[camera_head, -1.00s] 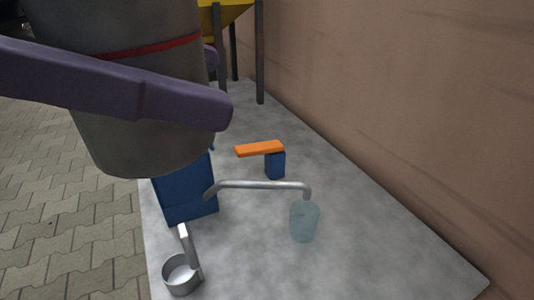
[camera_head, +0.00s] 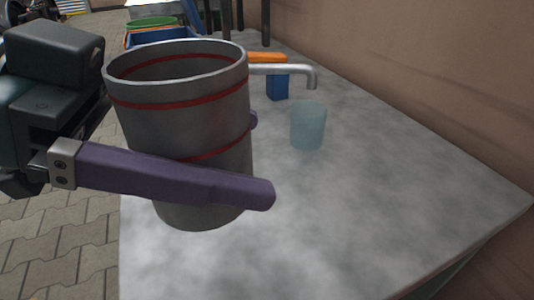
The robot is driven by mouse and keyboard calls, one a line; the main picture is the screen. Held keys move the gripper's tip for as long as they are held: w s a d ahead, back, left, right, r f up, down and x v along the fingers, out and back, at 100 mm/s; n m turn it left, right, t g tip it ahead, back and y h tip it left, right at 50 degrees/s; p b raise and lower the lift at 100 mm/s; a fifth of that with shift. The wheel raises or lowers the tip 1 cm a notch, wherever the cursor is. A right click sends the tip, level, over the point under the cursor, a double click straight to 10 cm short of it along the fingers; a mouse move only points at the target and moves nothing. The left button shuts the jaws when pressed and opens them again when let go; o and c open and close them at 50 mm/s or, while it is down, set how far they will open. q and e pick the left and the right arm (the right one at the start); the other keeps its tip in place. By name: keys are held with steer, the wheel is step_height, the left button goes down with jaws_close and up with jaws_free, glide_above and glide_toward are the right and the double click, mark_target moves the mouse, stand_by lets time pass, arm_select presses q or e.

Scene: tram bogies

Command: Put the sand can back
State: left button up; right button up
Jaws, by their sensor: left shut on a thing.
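The sand can is a grey metal can (camera_head: 185,122) with two red bands and an open top. It fills the left middle of the head view, upright, in front of the grey worktop (camera_head: 350,220). My left gripper (camera_head: 262,158) is shut on it, with one purple finger across its near side and the tip of the other just showing behind its right edge. The can looks raised above the worktop, but its exact height is hard to tell. Its inside shows only near the rim. My right gripper is not in view.
A translucent blue cup (camera_head: 308,126) stands on the worktop below the end of a metal spout (camera_head: 290,70). An orange and blue object (camera_head: 277,88) is just behind. Blue and green containers (camera_head: 150,30) stand at the back left. The front of the worktop is clear.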

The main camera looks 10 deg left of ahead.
arm_select(q)
step_height(320, 180, down, 11)
steer(key=b, duration=0.4)
steer(key=shift+r, duration=0.15)
steer(key=shift+f, duration=0.2)
steer(key=o, duration=1.1)
steer(key=shift+r, duration=0.25)
steer(key=p+v, duration=0.2)
steer(key=v, duration=1)
